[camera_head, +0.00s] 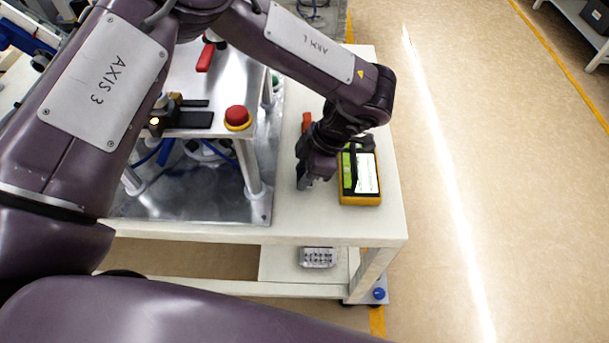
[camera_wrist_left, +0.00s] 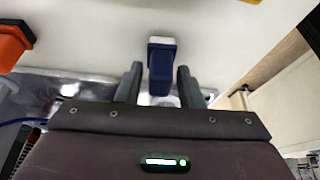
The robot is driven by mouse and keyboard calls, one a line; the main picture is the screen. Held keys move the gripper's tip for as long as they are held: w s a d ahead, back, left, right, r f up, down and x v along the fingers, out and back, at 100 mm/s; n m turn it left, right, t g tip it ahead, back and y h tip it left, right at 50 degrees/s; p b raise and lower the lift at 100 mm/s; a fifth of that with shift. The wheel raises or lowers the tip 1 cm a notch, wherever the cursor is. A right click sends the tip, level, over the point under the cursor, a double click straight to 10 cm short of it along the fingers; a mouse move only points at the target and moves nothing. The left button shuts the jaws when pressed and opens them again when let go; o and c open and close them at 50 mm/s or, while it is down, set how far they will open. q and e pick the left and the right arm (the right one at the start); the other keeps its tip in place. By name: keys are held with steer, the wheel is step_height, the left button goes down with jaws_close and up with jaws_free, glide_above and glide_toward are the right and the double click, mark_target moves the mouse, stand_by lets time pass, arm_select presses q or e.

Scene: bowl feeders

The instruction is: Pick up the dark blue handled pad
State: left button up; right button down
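The dark blue handled pad (camera_wrist_left: 161,68), with a pale end face, shows in the left wrist view between the two dark fingers of my left gripper (camera_wrist_left: 158,78). The fingers stand apart on either side of it, with a small gap on the left side; contact on the right side is unclear. In the head view my left gripper (camera_head: 303,182) points down low over the white table, left of the yellow device. The pad cannot be made out clearly there, as the gripper covers that spot. My right gripper is not in view.
A yellow-framed device (camera_head: 361,199) stands close to the right of my left gripper. An orange object (camera_head: 306,122) lies behind it and shows in the left wrist view (camera_wrist_left: 12,43). A metal stand with a red button (camera_head: 237,115) is to the left. The table's front edge is bare.

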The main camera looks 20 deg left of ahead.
arm_select(q)
steer(key=c, duration=0.6)
steer(key=shift+r, duration=0.1)
step_height(320, 180, up, 20)
steer(key=shift+p, duration=0.35)
steer(key=o, duration=0.4)
steer(key=c, duration=0.3)
